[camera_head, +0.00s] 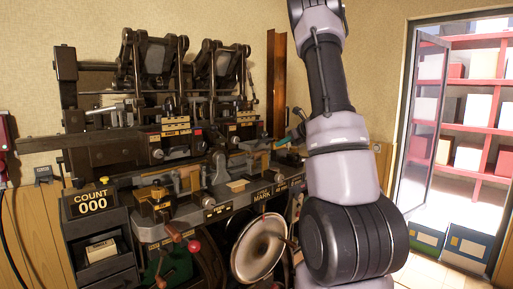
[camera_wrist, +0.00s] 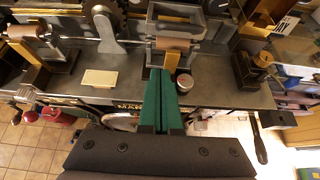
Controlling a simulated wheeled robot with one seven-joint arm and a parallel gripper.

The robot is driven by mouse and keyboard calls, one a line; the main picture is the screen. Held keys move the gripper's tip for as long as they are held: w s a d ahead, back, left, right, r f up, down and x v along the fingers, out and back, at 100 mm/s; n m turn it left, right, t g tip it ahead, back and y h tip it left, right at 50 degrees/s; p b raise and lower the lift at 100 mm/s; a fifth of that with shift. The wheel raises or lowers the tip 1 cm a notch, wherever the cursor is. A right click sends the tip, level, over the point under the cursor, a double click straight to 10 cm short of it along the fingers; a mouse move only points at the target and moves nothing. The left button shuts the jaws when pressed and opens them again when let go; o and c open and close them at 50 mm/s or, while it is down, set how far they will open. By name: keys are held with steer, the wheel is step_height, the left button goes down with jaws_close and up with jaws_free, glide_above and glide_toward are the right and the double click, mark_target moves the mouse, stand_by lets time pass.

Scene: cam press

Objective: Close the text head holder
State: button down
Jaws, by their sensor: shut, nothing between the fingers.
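My gripper (camera_wrist: 163,90) is shut and empty, its green fingers together and pointing at the press. In the wrist view the fingertips are just below a grey metal frame (camera_wrist: 200,45), with a copper-coloured roller across it and a tan tab (camera_wrist: 172,63) on its near side. This frame may be the text head holder, but I cannot tell for sure. The fingertips look close to the tab; whether they touch is unclear. In the head view the gripper (camera_head: 284,141) is at the right end of the press (camera_head: 130,180), partly hidden by my arm.
A cream block (camera_wrist: 100,78) lies on the press bed to the left. In the head view a crank with a red knob (camera_head: 194,246) and a counter reading 000 (camera_head: 91,201) stand at the front left.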

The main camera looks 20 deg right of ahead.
steer(key=x, duration=0.4)
steer(key=r+x, duration=0.1)
steer(key=x, duration=0.7)
steer(key=shift+w+a, duration=0.25)
steer(key=shift+w, duration=0.35)
steer(key=shift+w+a, duration=0.1)
steer(key=shift+w, duration=0.3)
steer(key=shift+r, duration=0.1)
